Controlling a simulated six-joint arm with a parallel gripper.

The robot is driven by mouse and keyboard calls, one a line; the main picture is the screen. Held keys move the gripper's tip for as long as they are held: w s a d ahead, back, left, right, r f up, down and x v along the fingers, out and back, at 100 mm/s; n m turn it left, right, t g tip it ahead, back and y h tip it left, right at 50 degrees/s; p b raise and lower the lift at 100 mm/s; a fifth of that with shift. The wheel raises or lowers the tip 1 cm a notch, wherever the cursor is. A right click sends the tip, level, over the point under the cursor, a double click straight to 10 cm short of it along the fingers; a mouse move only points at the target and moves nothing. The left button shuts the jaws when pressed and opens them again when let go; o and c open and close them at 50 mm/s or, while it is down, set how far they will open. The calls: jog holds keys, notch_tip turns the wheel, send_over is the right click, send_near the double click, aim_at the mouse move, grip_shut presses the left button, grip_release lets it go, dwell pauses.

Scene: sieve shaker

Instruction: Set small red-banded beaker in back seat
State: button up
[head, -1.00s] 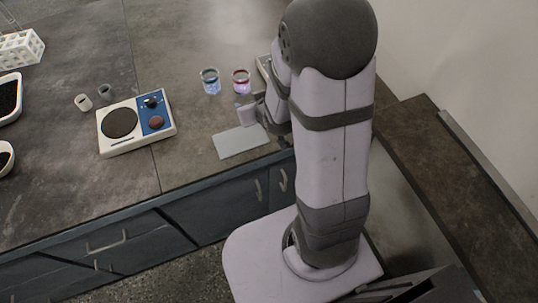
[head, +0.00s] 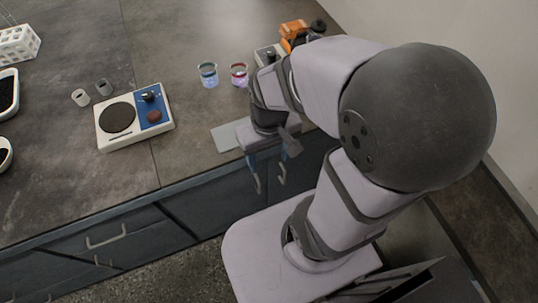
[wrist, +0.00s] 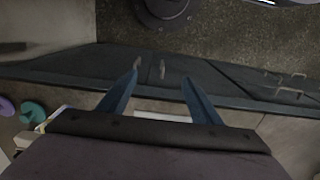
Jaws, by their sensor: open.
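The red-banded beaker (head: 239,75), a small clear glass with purplish contents, stands upright on the counter in the head view. A similar beaker with a teal band (head: 208,75) and bluish contents stands just left of it. My gripper (head: 268,165) is open and empty, its blue fingers pointing down by the counter's front edge, well in front of the beakers. In the wrist view its two fingers (wrist: 160,83) are spread over the cabinet fronts with nothing between them. I cannot identify the back seat; my arm hides part of the counter's right side.
A pale flat plate (head: 226,138) lies partly under my gripper. A white device with a dark disc and blue panel (head: 135,117) stands left of it, near two small cups (head: 81,97). An orange machine (head: 294,34) stands behind my arm. Open counter lies between device and beakers.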

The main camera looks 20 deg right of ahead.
dwell(0.4)
jog(key=w+a+r+t+p, duration=0.1)
jog(key=w+a, duration=0.1)
jog(key=w, duration=0.2)
jog(key=w+a+r+t+y+p, duration=0.1)
jog(key=w+a, duration=0.1)
jog(key=w, duration=0.3)
jog(key=w+a+m+t+y+p, duration=0.1)
jog(key=w+a, duration=0.1)
jog(key=w, duration=0.2)
jog(key=shift+w+a+r+t+p, duration=0.25)
jog(key=shift+a+r+t+p, duration=0.05)
jog(key=shift+a+r+t, duration=0.1)
jog(key=w+r+m+t+p, duration=0.2)
jog(key=w, duration=0.7)
jog(key=m+t+h+p, duration=0.1)
jog(key=m+h+p, duration=0.4)
jog(key=h, duration=0.3)
send_near(239, 71)
jog(key=shift+s+d+m, duration=0.4)
jog(key=shift+s+m, duration=0.1)
jog(key=shift+p+x, duration=0.75)
jog(key=shift+x, duration=2.9)
jog(key=shift+w+r, duration=0.1)
jog(key=shift+c, duration=0.5)
